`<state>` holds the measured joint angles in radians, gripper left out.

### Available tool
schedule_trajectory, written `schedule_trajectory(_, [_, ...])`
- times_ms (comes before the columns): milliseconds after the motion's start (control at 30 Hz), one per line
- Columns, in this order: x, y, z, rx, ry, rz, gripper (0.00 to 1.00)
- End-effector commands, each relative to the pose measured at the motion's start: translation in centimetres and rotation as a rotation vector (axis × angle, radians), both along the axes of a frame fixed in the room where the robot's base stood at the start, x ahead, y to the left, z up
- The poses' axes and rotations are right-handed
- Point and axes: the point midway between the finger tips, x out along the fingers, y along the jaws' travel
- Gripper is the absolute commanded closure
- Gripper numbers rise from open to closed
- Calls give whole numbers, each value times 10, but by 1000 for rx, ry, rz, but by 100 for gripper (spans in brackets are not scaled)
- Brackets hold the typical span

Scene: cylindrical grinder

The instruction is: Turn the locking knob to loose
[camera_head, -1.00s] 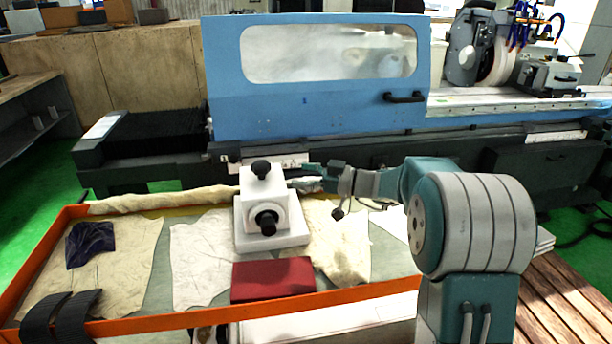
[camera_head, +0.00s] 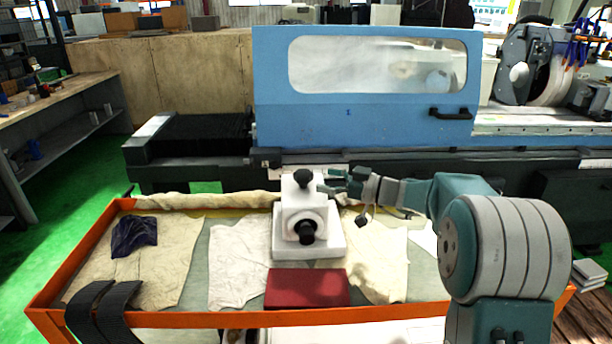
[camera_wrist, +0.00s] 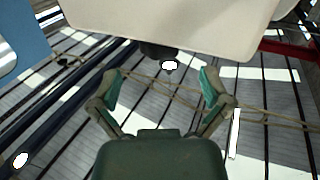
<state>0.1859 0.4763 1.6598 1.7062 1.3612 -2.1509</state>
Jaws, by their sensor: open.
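A white block-shaped device (camera_head: 290,215) stands on a white base on the cart. It has a black knob on its top (camera_head: 304,178) and a larger black round knob on its front (camera_head: 306,231). I cannot tell which one is the locking knob. My gripper (camera_head: 333,181) is just right of the top knob, at about its height in the head view. In the wrist view my gripper (camera_wrist: 160,77) is open and empty, its two green-tipped fingers wide apart. A dark knob (camera_wrist: 158,50) shows beyond and between the fingertips, partly hidden by a pale body (camera_wrist: 180,22).
The orange-rimmed cart (camera_head: 200,320) holds pale cloths (camera_head: 238,265), a dark blue cloth (camera_head: 134,236) and a red box (camera_head: 307,288) in front of the device. The blue grinder cover (camera_head: 370,120) stands behind. A wooden bench (camera_head: 60,100) is at the left.

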Motion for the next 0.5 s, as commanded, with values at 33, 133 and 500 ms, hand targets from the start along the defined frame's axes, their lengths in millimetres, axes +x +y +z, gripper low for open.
schedule_trajectory(33, [4, 10, 0, 0, 0, 3, 3])
schedule_trajectory(133, [11, 27, 0, 0, -1, 4, 3])
schedule_trajectory(500, [24, 53, 0, 0, 0, 0, 3])
